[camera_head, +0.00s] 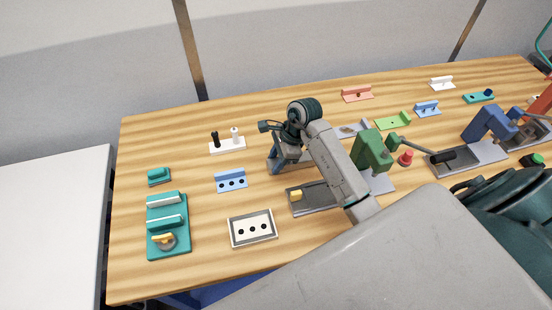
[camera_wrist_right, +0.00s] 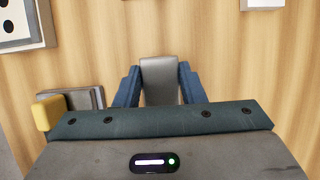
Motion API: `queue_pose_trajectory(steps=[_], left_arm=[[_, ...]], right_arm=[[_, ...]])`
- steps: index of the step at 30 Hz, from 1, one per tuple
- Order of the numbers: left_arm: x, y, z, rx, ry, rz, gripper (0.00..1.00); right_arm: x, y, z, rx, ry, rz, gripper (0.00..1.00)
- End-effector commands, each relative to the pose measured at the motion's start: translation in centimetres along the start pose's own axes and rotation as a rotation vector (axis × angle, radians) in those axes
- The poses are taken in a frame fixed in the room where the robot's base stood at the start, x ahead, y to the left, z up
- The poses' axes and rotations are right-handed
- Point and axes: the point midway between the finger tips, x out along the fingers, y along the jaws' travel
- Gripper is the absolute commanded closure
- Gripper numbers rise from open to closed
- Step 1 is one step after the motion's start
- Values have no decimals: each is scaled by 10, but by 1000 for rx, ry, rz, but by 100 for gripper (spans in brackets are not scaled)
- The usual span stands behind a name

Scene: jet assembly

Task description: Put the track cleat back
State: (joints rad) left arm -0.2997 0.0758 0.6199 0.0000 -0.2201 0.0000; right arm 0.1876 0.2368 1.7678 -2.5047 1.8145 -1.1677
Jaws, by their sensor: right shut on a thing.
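My right gripper (camera_head: 282,158) is over the middle of the wooden table, pointing down. In the right wrist view its blue fingers (camera_wrist_right: 159,88) are closed on the two sides of a smooth grey block (camera_wrist_right: 160,75), which I take to be the track cleat. In the head view the block is mostly hidden by the gripper and wrist. I cannot tell whether it touches the table. My left gripper is not in view.
A teal fixture (camera_head: 155,246) with pale bars stands at the left. A blue three-hole bracket (camera_head: 230,181), a white-framed plate with holes (camera_head: 253,229) and a white block with two pegs (camera_head: 228,145) are near. A green press (camera_head: 372,150) stands right of the gripper.

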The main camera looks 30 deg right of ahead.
Motion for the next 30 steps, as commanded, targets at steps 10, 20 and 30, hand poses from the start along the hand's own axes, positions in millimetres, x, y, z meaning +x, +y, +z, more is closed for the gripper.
queue_pose_trajectory(steps=[10,20,30], left_arm=[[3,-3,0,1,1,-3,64],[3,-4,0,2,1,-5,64],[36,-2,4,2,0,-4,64]], right_arm=[[1,0,-1,0,0,0,42],[-4,-1,-1,-1,1,-3,42],[-70,-2,-3,-3,4,-7,42]])
